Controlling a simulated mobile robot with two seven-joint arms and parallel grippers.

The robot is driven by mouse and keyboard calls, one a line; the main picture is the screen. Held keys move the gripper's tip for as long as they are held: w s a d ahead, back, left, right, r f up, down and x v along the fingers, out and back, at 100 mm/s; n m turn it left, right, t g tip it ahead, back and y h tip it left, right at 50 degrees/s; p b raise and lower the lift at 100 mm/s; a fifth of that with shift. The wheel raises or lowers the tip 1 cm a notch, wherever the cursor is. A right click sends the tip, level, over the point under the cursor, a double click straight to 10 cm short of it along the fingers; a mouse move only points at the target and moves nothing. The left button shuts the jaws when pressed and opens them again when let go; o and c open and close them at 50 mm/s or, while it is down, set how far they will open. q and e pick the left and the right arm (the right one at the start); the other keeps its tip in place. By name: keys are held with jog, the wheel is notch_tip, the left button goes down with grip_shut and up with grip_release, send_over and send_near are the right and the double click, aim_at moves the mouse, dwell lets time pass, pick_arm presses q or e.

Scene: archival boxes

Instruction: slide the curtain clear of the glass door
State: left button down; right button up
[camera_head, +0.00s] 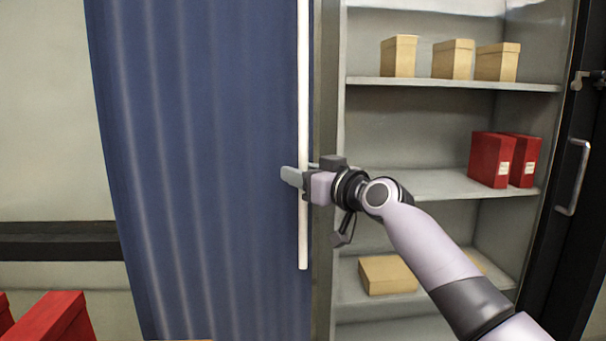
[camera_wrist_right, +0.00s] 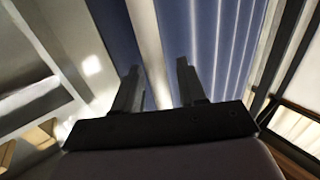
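The blue pleated curtain (camera_head: 205,120) hangs across the left half of the head view, its right edge by the shelving's left post. A white upright rod (camera_head: 303,90) runs along that edge. My right gripper (camera_head: 298,176) is at the rod's lower part, its fingers pointing left. In the right wrist view the rod (camera_wrist_right: 150,40) passes between the two spread fingers (camera_wrist_right: 158,85), with gaps beside it; the curtain (camera_wrist_right: 215,40) lies beyond. No glass door can be made out for certain; a dark-framed panel with a handle (camera_head: 573,178) stands at right. My left gripper is out of view.
Grey shelving (camera_head: 450,84) right of the curtain holds tan boxes (camera_head: 398,56) and red boxes (camera_head: 491,159). My right arm crosses in front of it. A red box (camera_head: 60,318) stands at lower left. A dark rail (camera_head: 55,240) runs along the left wall.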

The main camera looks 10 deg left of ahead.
jog(key=shift+d, duration=0.15)
jog(key=v, duration=0.7)
dwell(0.5)
